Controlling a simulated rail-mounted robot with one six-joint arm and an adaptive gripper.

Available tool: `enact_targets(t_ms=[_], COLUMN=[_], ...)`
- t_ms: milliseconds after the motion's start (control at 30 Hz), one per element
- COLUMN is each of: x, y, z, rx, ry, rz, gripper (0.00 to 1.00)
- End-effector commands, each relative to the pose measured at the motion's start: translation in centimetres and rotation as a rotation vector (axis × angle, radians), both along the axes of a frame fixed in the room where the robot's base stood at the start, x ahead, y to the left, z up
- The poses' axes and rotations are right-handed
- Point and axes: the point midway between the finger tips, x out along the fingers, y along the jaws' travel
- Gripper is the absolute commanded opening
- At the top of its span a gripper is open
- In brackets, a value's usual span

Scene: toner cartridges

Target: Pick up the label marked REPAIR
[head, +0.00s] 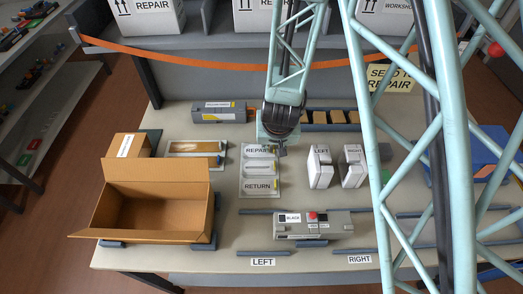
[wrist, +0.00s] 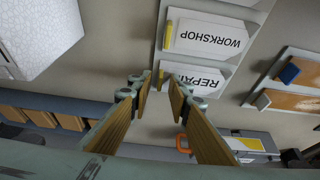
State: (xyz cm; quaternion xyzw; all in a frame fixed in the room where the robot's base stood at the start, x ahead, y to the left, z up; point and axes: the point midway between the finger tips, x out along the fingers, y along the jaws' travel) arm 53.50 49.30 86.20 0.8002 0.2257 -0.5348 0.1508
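The white REPAIR label (head: 257,150) lies in the top slot of a pale label rack (head: 243,180) on the table, with a RETURN label (head: 258,187) in the bottom slot. In the wrist view the REPAIR label (wrist: 200,77) appears upside down beside the WORKSHOP label (wrist: 208,38), each with a yellow piece at its left end. My gripper (head: 283,151) hangs just right of the rack's top end. The right fingertip overlaps the REPAIR label's left end in the picture.
White LEFT and RIGHT blocks (head: 320,168) stand right of the rack. An open cardboard box (head: 150,212) is at left, a grey cartridge (head: 219,111) behind. A grey device (head: 312,223) sits in front. A board (head: 195,148) lies left of the rack.

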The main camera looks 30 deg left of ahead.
Motion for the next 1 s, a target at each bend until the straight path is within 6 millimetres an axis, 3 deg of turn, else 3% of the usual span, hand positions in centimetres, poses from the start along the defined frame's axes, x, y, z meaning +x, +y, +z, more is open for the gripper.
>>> enact_targets(t_ms=[167,667,1000], x=[0.0,0.0,0.1], y=[0.0,0.0,0.0], z=[0.0,0.2,2.1], rx=[0.000,0.000,0.001], ry=[0.000,0.000,-0.002], rz=[0.000,0.000,-0.001], gripper=[0.01,0.00,0.00])
